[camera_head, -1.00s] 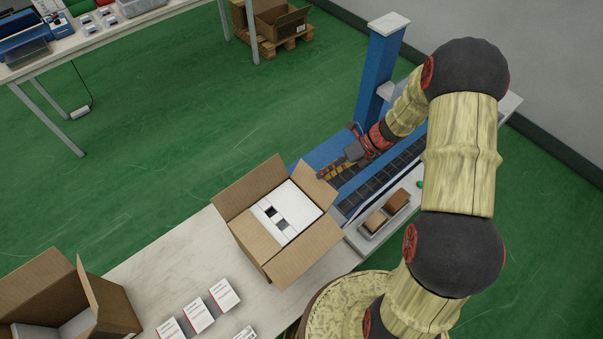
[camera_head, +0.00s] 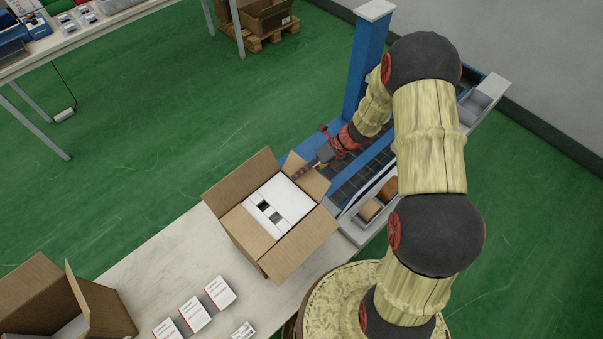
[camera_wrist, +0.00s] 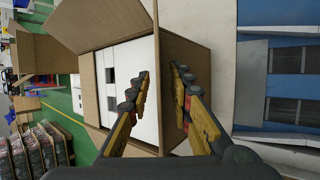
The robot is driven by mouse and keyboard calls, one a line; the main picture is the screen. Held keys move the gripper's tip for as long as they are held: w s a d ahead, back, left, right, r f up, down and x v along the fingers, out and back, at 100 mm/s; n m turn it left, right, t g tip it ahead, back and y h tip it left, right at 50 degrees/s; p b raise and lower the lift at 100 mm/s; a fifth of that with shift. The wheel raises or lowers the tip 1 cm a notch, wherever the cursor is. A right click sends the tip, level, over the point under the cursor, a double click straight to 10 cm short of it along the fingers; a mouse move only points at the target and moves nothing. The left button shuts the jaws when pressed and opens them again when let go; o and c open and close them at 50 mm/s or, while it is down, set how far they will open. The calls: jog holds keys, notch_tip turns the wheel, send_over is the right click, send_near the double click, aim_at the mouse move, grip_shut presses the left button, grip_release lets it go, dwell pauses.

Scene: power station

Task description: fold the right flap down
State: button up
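An open cardboard box (camera_head: 246,253) stands on the pale table with white boxes (camera_head: 272,203) inside. It also shows in the wrist view (camera_wrist: 88,88). Its right flap (camera_head: 314,184) is at the upper-right side in the head view and stands raised; in the wrist view it is the brown panel (camera_wrist: 196,55) right of the white contents. My gripper (camera_head: 300,173) is at this flap. In the wrist view my gripper (camera_wrist: 162,72) has its fingertips apart, one over the white contents and one over the flap. I cannot tell whether they touch it.
A blue post (camera_head: 367,65) and a conveyor (camera_head: 352,180) lie beyond the flap, with a tray of small brown boxes (camera_head: 372,212) alongside. Another open carton (camera_head: 40,300) and several small white boxes (camera_head: 196,312) are on the table.

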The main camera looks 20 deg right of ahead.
jog(key=shift+c, duration=1)
grip_shut()
